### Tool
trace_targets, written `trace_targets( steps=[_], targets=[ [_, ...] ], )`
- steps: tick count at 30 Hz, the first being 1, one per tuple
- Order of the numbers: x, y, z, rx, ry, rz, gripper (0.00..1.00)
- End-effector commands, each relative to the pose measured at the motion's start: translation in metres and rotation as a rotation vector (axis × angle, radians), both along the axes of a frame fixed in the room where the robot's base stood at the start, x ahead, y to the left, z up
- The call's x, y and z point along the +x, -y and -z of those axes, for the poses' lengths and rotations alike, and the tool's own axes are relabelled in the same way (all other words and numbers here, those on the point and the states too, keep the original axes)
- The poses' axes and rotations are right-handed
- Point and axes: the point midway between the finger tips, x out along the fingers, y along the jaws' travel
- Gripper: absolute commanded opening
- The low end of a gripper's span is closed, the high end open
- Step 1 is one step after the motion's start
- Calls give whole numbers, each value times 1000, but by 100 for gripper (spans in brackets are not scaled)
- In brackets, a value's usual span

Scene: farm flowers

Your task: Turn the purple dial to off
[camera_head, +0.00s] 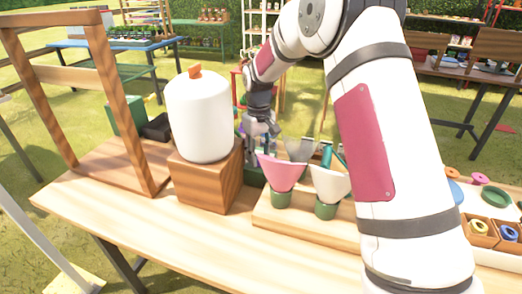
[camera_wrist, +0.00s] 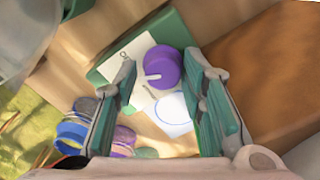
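The purple dial (camera_wrist: 164,67) shows in the wrist view as a round knob with a white pointer line on its left side. It sits on a pale panel with a green edge (camera_wrist: 172,25). A white patch with a blue outline (camera_wrist: 172,112) lies just below it. My gripper (camera_wrist: 166,72) is open, with one green-padded finger on each side of the dial in the picture. I cannot tell whether either finger touches it. In the head view my gripper (camera_head: 257,148) is behind the flower-shaped cups, and the dial cannot be made out there.
A white canister (camera_head: 199,115) stands on a wooden block (camera_head: 207,177) left of my gripper. Pink (camera_head: 283,172) and white (camera_head: 329,182) flared cups in green bases stand in front of it. A wooden frame (camera_head: 95,100) is at the left. The table's front left is clear.

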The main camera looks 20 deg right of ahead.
Motion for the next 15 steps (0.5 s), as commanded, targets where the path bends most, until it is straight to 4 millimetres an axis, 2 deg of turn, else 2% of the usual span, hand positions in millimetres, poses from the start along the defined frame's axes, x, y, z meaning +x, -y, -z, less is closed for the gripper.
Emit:
trace_targets(
  steps=[1,7,15],
  targets=[
    [-2,-6,0,7,-5,-13,48],
    [-2,-6,0,8,-6,-133,48],
    [-2,-3,-1,7,-3,-476,48]
  ],
)
